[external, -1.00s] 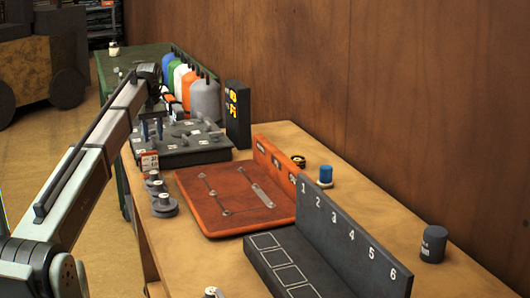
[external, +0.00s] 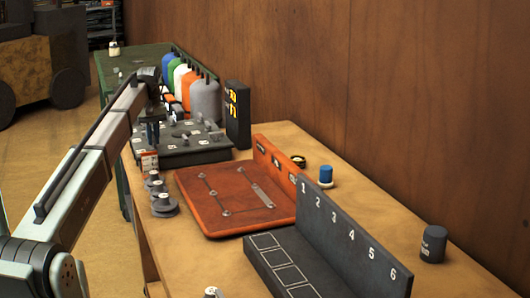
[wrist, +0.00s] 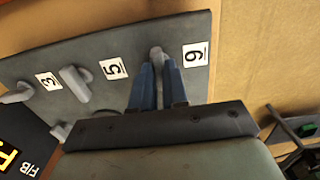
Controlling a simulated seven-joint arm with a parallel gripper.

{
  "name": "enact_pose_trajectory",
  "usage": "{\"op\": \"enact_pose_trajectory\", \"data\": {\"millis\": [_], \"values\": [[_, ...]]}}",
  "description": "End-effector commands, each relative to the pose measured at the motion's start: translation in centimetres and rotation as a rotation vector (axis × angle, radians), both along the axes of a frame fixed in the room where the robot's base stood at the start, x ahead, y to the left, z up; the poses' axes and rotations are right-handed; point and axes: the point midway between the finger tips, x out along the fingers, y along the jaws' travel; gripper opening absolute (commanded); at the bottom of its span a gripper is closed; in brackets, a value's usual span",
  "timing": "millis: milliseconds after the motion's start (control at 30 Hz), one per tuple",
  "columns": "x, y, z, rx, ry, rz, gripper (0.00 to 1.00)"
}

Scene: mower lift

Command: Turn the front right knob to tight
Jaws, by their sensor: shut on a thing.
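The dark grey panel (external: 185,153) lies on the bench and carries several grey knobs with white number labels. In the wrist view the panel (wrist: 85,65) shows labels 3, 5 and one that reads like 9. My gripper (wrist: 158,66) points at the panel with its two blue fingers shut on a small grey knob (wrist: 156,51), between the 5 and the 9-like label. The fingers hide part of this knob. Another grey lever-like knob (wrist: 75,83) stands between the 3 and 5. In the external view my gripper (external: 150,133) is low over the panel's near-left part.
Several coloured jugs (external: 205,98) and a black display box (external: 238,114) stand behind the panel. Stacked grey discs (external: 163,203) and a red board (external: 235,200) lie nearer. A black numbered rack (external: 345,240) is at front right.

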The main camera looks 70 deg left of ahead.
Motion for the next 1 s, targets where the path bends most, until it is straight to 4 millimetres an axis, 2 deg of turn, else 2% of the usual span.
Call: {"op": "enact_pose_trajectory", "data": {"millis": [467,1000], "values": [[0.0,0.0,0.02,0.0,0.0,-0.081,0.0],[0.01,0.01,0.03,0.0,0.0,-0.546,0.0]]}}
